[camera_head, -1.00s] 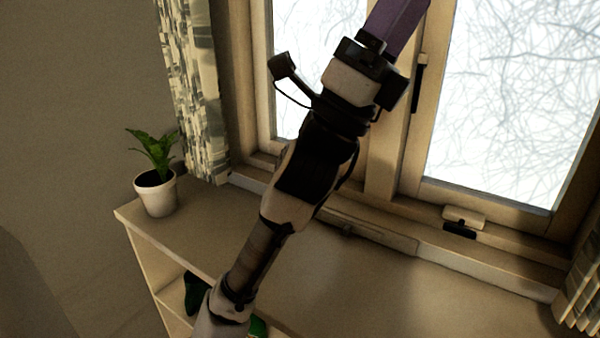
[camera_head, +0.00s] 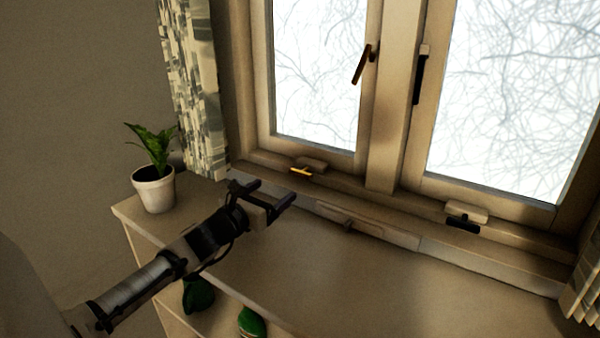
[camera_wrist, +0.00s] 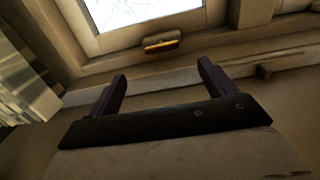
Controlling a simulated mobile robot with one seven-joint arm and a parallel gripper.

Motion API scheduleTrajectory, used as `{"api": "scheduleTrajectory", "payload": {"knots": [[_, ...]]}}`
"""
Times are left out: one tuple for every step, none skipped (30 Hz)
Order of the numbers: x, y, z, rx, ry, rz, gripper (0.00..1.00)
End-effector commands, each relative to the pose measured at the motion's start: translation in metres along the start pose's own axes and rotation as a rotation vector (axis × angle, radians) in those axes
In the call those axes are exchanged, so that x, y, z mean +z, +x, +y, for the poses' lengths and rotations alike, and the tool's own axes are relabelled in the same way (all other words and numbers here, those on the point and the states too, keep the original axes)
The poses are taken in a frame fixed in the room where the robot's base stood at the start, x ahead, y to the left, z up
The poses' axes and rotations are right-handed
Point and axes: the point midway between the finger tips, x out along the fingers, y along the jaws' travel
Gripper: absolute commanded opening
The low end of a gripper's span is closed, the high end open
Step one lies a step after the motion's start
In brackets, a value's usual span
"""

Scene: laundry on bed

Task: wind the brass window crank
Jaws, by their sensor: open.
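The brass window crank (camera_head: 301,171) is a small golden handle on a pale housing at the bottom of the left window frame. In the wrist view the crank (camera_wrist: 160,44) shows beyond and between my fingertips. My gripper (camera_head: 277,191) is open and empty, below and a little left of the crank in the head view. In the wrist view its two dark fingers (camera_wrist: 161,70) stand wide apart and point toward the sill. The fingers appear apart from the crank.
A potted plant (camera_head: 154,188) stands at the shelf's left end, beside a patterned curtain (camera_head: 193,90). A dark crank (camera_head: 463,225) sits under the right window. A brown handle (camera_head: 361,65) is on the left sash. The shelf top (camera_head: 350,275) is mostly clear; green items lie below.

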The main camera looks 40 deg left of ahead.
Motion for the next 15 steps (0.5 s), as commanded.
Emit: {"api": "scheduleTrajectory", "payload": {"knots": [[0.002, 0.009, -0.002, -0.004, -0.002, -0.001, 0.84], [0.002, 0.015, -0.002, -0.004, -0.002, -0.001, 0.84], [0.002, 0.023, -0.002, -0.005, -0.002, -0.001, 0.84], [0.003, 0.029, -0.002, -0.005, -0.004, -0.001, 0.84], [0.003, 0.035, -0.003, -0.005, -0.002, -0.001, 0.84], [0.003, 0.044, -0.003, -0.005, -0.004, -0.001, 0.84], [0.003, 0.051, -0.003, -0.005, -0.003, -0.001, 0.84], [0.003, 0.057, -0.003, -0.005, -0.003, -0.001, 0.84], [0.003, 0.066, -0.002, -0.004, -0.004, -0.001, 0.84], [0.003, 0.072, -0.003, -0.005, -0.003, -0.001, 0.84], [0.003, 0.078, -0.003, -0.004, -0.004, -0.001, 0.84], [0.003, 0.086, -0.003, -0.004, -0.004, -0.001, 0.84], [0.003, 0.091, -0.003, -0.004, -0.002, -0.001, 0.84], [0.003, 0.096, -0.003, -0.004, -0.003, -0.002, 0.84], [0.003, 0.102, -0.003, -0.003, -0.002, -0.002, 0.84]]}}
